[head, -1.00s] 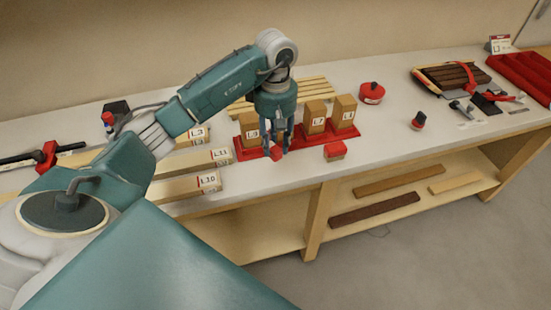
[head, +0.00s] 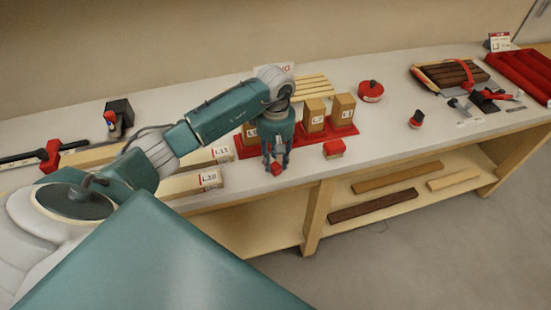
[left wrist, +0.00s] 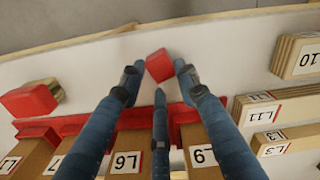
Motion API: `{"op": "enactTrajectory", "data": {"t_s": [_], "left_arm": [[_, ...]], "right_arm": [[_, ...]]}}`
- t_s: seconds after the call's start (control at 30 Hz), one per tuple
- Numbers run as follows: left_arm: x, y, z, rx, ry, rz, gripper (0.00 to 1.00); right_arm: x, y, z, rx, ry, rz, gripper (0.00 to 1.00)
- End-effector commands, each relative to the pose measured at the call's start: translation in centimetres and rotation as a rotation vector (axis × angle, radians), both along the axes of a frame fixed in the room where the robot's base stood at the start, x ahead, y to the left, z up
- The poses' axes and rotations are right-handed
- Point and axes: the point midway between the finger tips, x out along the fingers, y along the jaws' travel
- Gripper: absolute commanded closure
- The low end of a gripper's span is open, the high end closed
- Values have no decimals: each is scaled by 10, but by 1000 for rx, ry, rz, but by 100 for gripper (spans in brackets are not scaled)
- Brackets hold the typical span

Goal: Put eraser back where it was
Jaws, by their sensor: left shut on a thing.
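My left gripper (head: 276,163) is shut on a small red block (head: 277,169), which I take to be the eraser. It holds the block in front of the red tray (head: 245,151), near the bench's front edge. In the left wrist view the red block (left wrist: 159,65) shows between the fingertips of the left gripper (left wrist: 160,80), over the pale bench top. I cannot tell exactly how high it is. A second red block with a tan side (head: 334,149) sits to the right of the gripper. My right gripper is not in view.
The red tray holds several upright labelled wooden blocks (head: 342,108), close to my fingers. Long wooden pieces (head: 190,184) lie to the left. A round red container (head: 370,90) stands behind. A tool tray (head: 448,75) is further right.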

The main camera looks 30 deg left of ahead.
Motion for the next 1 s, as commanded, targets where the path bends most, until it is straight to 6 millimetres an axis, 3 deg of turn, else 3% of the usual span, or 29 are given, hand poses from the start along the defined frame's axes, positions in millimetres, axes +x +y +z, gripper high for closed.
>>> {"op": "enactTrajectory", "data": {"t_s": [0.03, 0.1, 0.53, 1.0], "left_arm": [[0, 0, -1, 0, 0, 0, 62], [0, 0, 0, 0, 0, 0, 49], [2, 0, 8, 1, -4, 0, 49], [2, 1, 101, 2, -5, 1, 49]], "right_arm": [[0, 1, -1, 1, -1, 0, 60], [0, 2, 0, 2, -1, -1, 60], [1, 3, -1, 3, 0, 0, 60], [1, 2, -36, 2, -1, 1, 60]]}}
